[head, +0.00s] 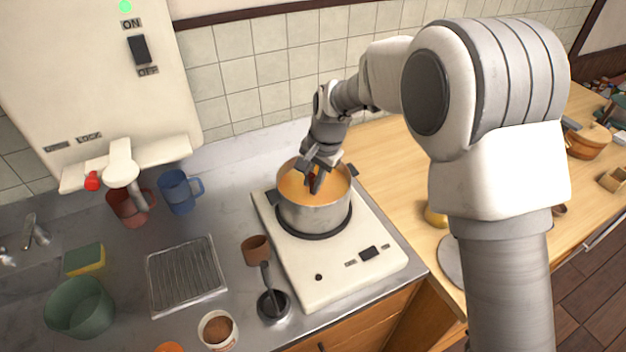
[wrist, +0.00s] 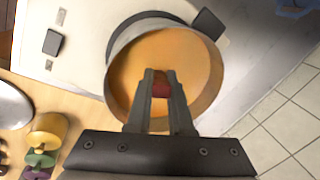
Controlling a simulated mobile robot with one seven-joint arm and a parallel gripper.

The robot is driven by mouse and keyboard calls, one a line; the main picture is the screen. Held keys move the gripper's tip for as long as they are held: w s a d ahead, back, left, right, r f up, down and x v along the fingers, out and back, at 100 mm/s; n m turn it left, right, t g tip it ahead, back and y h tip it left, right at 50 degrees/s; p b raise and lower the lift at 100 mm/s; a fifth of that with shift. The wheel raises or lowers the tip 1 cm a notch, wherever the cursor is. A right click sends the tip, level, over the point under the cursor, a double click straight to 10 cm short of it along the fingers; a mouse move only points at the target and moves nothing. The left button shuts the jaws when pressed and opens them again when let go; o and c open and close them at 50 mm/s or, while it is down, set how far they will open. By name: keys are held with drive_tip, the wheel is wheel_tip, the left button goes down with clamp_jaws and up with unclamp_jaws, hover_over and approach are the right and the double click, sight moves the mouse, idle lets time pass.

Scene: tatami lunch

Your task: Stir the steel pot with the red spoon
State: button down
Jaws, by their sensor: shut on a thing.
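The steel pot (head: 313,214) stands on the white cooker (head: 360,262) and holds orange soup (head: 296,187). My gripper (head: 316,180) points down into the pot's opening. In the wrist view my gripper (wrist: 160,85) is over the soup, inside the rim of the pot (wrist: 112,95). It is shut on a red thing, which looks like the red spoon (wrist: 162,84). Only a short red part shows between the fingers. The rest of the spoon is hidden by the fingers and the soup.
A red mug (head: 128,207) and a blue mug (head: 178,192) stand left of the cooker. A brown cup (head: 256,249) and a black ladle (head: 273,304) are near its left edge. A drain grate (head: 186,274) and a green bowl (head: 80,308) lie further left.

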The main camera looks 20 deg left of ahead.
drive_tip(key=s+d+r+p, duration=0.1)
drive_tip(key=s+r+p, duration=0.3)
drive_tip(key=r, duration=0.6)
drive_tip(key=shift+d+p, duration=0.3)
drive_tip(key=shift+p, duration=0.35)
drive_tip(key=shift+r, duration=0.15)
idle(0.5)
drive_tip(key=shift+a+p+v, duration=0.25)
drive_tip(key=shift+p+v, duration=0.6)
drive_tip(key=shift+v, duration=0.35)
drive_tip(key=shift+a+p+v, duration=0.25)
drive_tip(key=shift+p+v, duration=0.6)
drive_tip(key=shift+v, duration=0.35)
drive_tip(key=shift+w+r, duration=0.1)
drive_tip(key=shift+w, duration=0.05)
